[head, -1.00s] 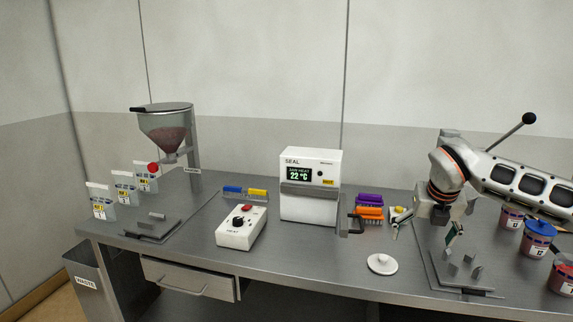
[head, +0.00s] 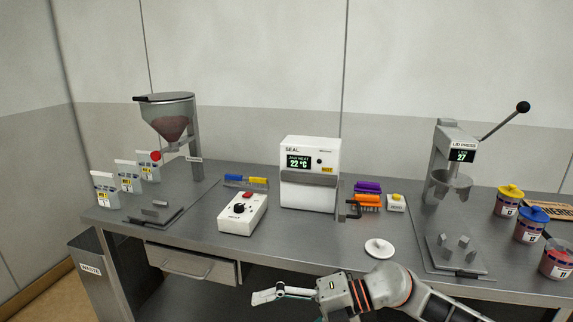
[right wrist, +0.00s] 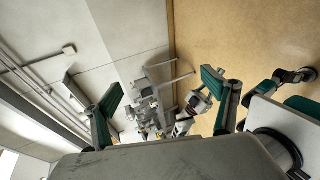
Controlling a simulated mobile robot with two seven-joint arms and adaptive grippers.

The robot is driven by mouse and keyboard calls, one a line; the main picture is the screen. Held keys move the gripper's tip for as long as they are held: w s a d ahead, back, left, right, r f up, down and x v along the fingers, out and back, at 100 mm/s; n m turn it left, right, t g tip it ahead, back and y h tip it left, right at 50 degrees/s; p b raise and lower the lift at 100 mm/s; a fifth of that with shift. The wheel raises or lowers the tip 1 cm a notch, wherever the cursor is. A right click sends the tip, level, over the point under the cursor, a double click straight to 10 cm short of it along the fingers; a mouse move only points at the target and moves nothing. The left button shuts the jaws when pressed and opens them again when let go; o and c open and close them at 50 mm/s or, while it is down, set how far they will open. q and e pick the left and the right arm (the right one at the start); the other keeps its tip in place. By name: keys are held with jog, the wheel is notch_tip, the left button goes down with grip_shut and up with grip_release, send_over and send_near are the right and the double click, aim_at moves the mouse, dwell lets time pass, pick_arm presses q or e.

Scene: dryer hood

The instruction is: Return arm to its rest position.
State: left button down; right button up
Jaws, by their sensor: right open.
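My right arm comes in from the bottom right of the head view and lies low, in front of the table's front edge. Its right gripper (head: 264,297) points left, empty, below the drawer level of the picture's middle. In the right wrist view the two green-padded fingers of that gripper (right wrist: 163,92) stand wide apart with nothing between them. My left gripper is not in view in the head view.
The lid press (head: 455,165) stands clear at the right, beside several lidded tubs (head: 529,226). A white lid (head: 379,248) lies near the front edge. The sealer (head: 310,175), control box (head: 242,214) and hopper (head: 168,120) stand farther left. An open drawer (head: 188,264) juts out below.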

notch_tip(320, 180, up, 2)
jog(key=s+a+r+m+t+y, duration=0.1)
jog(key=s+a+m+t+y, duration=0.1)
jog(key=a+m+y, duration=0.15)
jog(key=w+d+f+m+t+h, duration=0.2)
jog(key=d+f+m+t+h, duration=0.15)
jog(key=d+m+t, duration=0.45)
jog(key=w+d+f+m+t+h, duration=0.1)
jog(key=d+f+m+t+h, duration=0.2)
jog(key=m+t, duration=0.5)
jog(key=s+d+f+m+g+h, duration=0.25)
jog(key=d+f+m, duration=0.2)
jog(key=f, duration=0.25)
jog(key=s+d+f+m+g+h, duration=0.1)
jog(key=s+d+f+m+h, duration=0.3)
jog(key=f, duration=0.3)
jog(key=s+d+f+m+g+h, duration=0.2)
jog(key=s+d+f+m+g, duration=0.1)
jog(key=s+d+f, duration=0.4)
notch_tip(320, 180, down, 3)
jog(key=s, duration=0.2)
jog(key=shift+s+f+m, duration=0.2)
jog(key=shift+s+m, duration=0.1)
jog(key=shift+m, duration=0.1)
